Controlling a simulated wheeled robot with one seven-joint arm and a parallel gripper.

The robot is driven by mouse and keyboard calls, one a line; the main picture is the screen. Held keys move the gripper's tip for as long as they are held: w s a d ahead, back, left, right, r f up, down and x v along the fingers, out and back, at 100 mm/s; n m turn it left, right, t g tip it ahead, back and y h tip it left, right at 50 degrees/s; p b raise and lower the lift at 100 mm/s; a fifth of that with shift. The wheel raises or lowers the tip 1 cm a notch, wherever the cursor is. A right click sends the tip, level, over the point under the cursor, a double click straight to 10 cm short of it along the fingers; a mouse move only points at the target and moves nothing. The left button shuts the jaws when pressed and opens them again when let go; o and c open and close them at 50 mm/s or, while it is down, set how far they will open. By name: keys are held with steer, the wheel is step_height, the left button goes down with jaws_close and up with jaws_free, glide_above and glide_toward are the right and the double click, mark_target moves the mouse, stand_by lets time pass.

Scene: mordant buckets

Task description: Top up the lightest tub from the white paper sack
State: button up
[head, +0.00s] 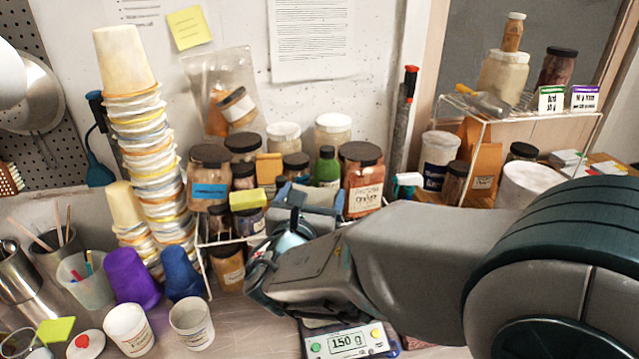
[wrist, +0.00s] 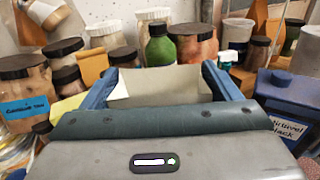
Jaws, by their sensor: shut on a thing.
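My gripper (wrist: 165,90), blue-fingered, is shut on a pale, angular, open-topped thing that looks like the white paper sack (wrist: 160,82). In the head view my gripper (head: 297,212) is above the bench behind the scale, and my forearm hides most of what it holds. Two small white tubs, one at left (head: 128,330) and one to its right (head: 192,324), stand at the front left of the bench. Their labels are too small to read and their contents are unclear. The scale (head: 349,342) reads 150 g; my arm hides part of its top.
Stacked tubs (head: 150,150) rise at the left beside a purple cup (head: 130,275) and a blue cup (head: 182,275). Dark-lidded jars (head: 362,180) crowd the back. A wire shelf (head: 478,118) stands at the right. Free bench is narrow, around the small tubs.

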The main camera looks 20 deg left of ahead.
steer(key=m+g+p, duration=0.1)
steer(key=m, duration=0.1)
steer(key=shift+d+f+m+g+p, duration=0.2)
steer(key=shift+f+m+g+p, duration=0.1)
steer(key=shift+f+g+p, duration=0.1)
steer(key=f+m+g+b, duration=0.1)
steer(key=f+b, duration=0.1)
steer(key=d+f+m+g+y+b, duration=0.1)
steer(key=f+m+b, duration=0.1)
steer(key=w+f+m+g+y+b, duration=0.1)
steer(key=f+m+b, duration=0.1)
steer(key=shift+d+g, duration=0.15)
steer(key=shift+g, duration=0.15)
steer(key=b, duration=0.1)
steer(key=f+m+b, duration=0.1)
steer(key=g+y, duration=0.1)
steer(key=shift+w+d+f+b, duration=0.25)
steer(key=shift+d+b, duration=0.05)
steer(key=shift+b, duration=0.1)
steer(key=shift+m, duration=0.3)
steer(key=shift+y, duration=0.3)
steer(key=shift+f, duration=0.15)
steer(key=shift+d+f+m+g+b, duration=0.2)
steer(key=shift+f+m+g+b, duration=0.15)
steer(key=shift+b, duration=0.35)
